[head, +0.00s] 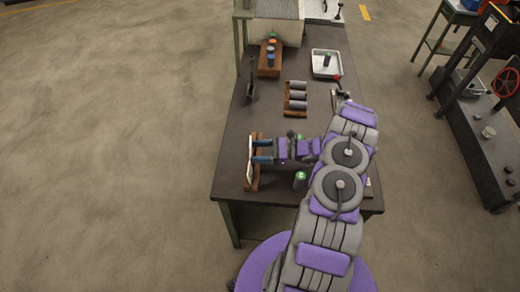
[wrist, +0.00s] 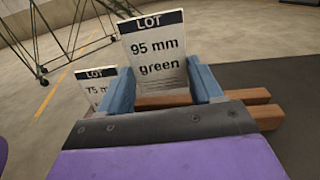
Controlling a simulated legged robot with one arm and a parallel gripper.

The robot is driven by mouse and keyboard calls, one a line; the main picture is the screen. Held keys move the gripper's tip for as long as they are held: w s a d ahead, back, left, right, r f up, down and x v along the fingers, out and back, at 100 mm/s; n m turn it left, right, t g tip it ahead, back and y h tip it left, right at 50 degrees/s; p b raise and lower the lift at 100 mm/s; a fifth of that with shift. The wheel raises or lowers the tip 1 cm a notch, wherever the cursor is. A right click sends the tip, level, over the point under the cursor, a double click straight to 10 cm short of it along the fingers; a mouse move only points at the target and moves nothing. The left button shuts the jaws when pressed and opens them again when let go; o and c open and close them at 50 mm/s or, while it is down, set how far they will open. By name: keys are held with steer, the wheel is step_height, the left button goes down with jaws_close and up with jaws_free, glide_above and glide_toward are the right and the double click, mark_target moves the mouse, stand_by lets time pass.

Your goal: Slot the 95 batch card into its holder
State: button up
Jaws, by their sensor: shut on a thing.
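The 95 batch card, white with a dark LOT band and the words "95 mm green" (wrist: 155,52), stands upright between the blue fingers of my gripper (wrist: 162,85), which is shut on it. In the head view my gripper (head: 262,151) is at the left edge of the bench, over the wooden holder (head: 253,182). The holder's two wooden rails (wrist: 262,108) show to the right of the fingers in the wrist view. The card's lower edge is hidden behind my gripper, so I cannot tell whether it sits in the slot. A second card reading "75 m" (wrist: 97,88) is behind at left, partly covered.
The dark bench (head: 245,115) also bears a rack of grey cylinders (head: 296,97), a wooden block with coloured-top pieces (head: 270,58), a white tray (head: 326,65) and a green-topped cylinder (head: 300,178) near my gripper. The floor left of the bench is clear.

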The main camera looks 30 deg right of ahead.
steer(key=shift+d+f, duration=0.15)
steer(key=shift+d, duration=0.95)
steer(key=shift+s+a, duration=0.1)
steer(key=shift+a, duration=0.9)
steer(key=shift+d, duration=0.75)
steer(key=shift+a, duration=0.1)
steer(key=shift+d, duration=0.25)
steer(key=shift+a, duration=0.55)
steer(key=shift+d, duration=0.2)
steer(key=shift+a+f+b, duration=0.1)
steer(key=shift+f+b, duration=0.55)
steer(key=shift+f, duration=0.4)
